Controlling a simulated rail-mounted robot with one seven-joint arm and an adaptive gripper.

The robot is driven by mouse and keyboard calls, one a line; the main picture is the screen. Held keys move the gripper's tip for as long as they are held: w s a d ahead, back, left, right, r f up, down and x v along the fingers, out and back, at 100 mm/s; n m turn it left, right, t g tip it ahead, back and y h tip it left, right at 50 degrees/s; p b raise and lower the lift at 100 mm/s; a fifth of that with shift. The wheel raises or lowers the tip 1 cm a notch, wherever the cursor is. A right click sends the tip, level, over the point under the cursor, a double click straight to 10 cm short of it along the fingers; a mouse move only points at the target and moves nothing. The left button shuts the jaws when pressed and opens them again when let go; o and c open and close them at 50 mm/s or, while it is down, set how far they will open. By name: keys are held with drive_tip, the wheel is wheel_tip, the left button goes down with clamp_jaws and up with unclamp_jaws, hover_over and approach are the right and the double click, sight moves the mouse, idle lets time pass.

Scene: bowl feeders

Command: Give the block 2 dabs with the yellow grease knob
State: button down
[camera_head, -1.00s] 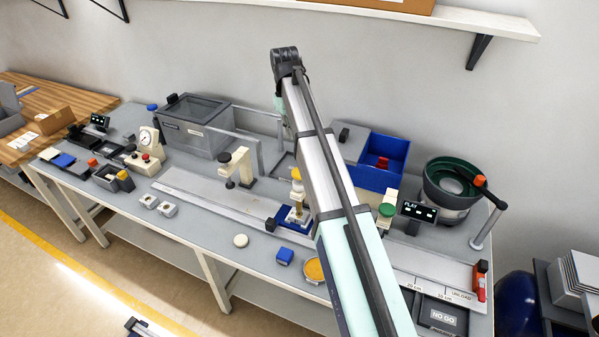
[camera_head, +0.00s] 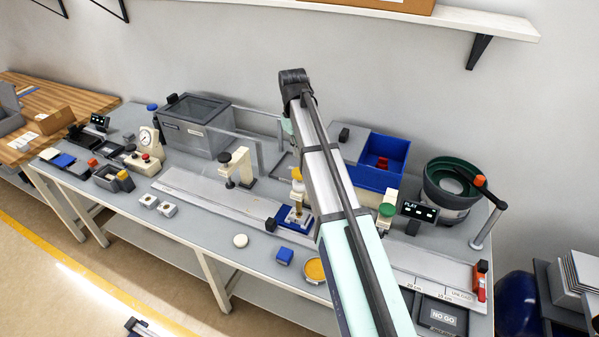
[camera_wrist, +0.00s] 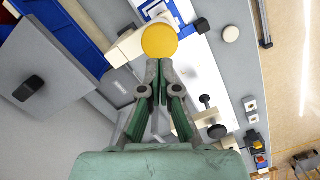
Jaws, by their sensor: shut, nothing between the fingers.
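The yellow grease knob (camera_head: 297,174) tops a small press on the bench in the head view. It shows as a yellow disc (camera_wrist: 160,40) in the wrist view. Below it a pale block (camera_head: 296,214) sits in a blue fixture (camera_head: 284,222); the press partly hides the block. In the wrist view my gripper (camera_wrist: 158,64) is shut and empty, its fingertips at the knob's lower edge in the picture. I cannot tell whether they touch it. In the head view the fingers are hidden behind my arm.
A cream press with a black knob (camera_head: 239,164) stands left of the fixture. A blue bin (camera_head: 378,178) and a green bowl feeder (camera_head: 451,183) stand to the right.

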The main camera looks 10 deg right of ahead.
sight(299, 171)
drive_tip(key=f, duration=0.4)
drive_tip(key=shift+s+d+f, duration=0.1)
drive_tip(key=shift+s+f, duration=0.15)
drive_tip(key=shift+f, duration=0.45)
drive_tip(key=shift+f+b, duration=0.4)
drive_tip(key=shift+f, duration=0.9)
drive_tip(key=w, duration=0.1)
drive_tip(key=w+a+r, duration=0.1)
drive_tip(key=shift+w+a+p, duration=0.1)
drive_tip(key=shift+w+p, duration=0.25)
drive_tip(key=shift+p, duration=0.05)
drive_tip(key=shift+r, duration=0.1)
